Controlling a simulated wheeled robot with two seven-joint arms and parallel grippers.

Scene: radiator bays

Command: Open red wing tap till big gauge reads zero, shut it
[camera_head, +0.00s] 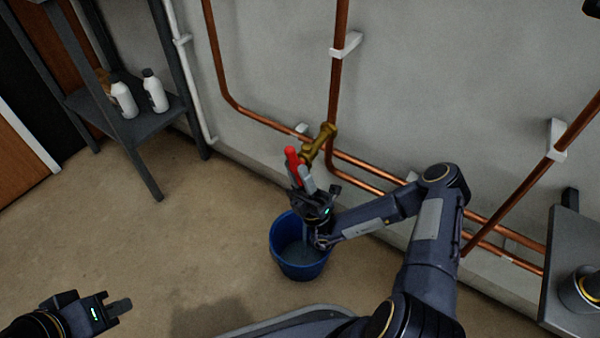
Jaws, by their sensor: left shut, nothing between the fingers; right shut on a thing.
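The red wing tap (291,156) sits at the end of a brass fitting (322,139) on the copper pipework by the wall. My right gripper (302,180) is shut on the red tap, reaching it from below and in front. The gripper hides part of the tap, so its exact turn is hard to tell. My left gripper (120,306) is shut and empty, low at the left over the bare floor. No big gauge shows in this view.
A blue bucket (282,262) with a greyish inside stands on the floor under the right gripper. Copper pipes (247,112) run along the wall. A shelf (150,120) with white bottles (155,91) stands at upper left. A grey surface (575,240) is at far right.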

